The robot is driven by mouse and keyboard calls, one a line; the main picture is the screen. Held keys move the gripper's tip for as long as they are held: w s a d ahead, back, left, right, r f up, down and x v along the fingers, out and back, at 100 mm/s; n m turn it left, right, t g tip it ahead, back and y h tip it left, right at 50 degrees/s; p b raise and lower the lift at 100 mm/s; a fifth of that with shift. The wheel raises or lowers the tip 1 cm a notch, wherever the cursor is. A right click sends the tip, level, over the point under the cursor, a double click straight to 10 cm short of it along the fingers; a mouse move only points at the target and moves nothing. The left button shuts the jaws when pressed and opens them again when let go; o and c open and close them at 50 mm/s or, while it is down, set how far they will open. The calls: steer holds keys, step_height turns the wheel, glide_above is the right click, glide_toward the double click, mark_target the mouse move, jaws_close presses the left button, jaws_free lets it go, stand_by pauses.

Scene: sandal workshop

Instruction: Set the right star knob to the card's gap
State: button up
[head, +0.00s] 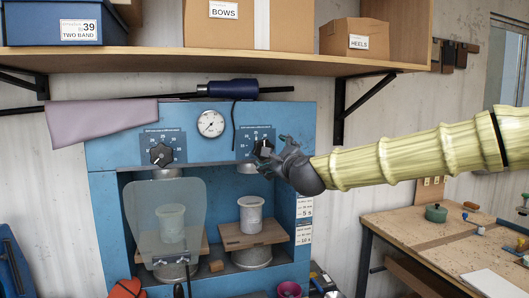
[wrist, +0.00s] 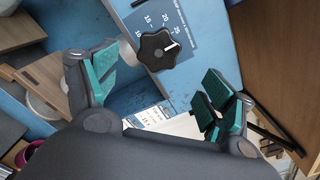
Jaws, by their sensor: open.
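The right star knob (head: 264,148) is black and sits on a blue dial plate at the press's upper right. In the wrist view the knob (wrist: 157,50) has a white pointer mark toward the right, near or past 25. The dial plate (wrist: 187,42) shows 15, 20 and 25. My gripper (head: 277,150) is at the knob's right in the head view and partly overlaps it. In the wrist view my open gripper (wrist: 157,80) has its teal-padded fingers apart, with the knob between and beyond them. White cards (head: 305,207) hang on the press's right post; their small text is mostly unreadable.
The left star knob (head: 161,155) and a round gauge (head: 211,123) share the blue press front (head: 105,150). A clear shield (head: 165,215) hangs at the left bay. A shelf (head: 200,62) with boxes is above. A workbench (head: 410,225) stands at right.

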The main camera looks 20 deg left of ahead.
mark_target(264, 159)
steer(key=shift+p+x, duration=2.15)
steer(key=shift+x, duration=3.1)
steer(key=shift+f, duration=0.15)
steer(key=c, duration=1)
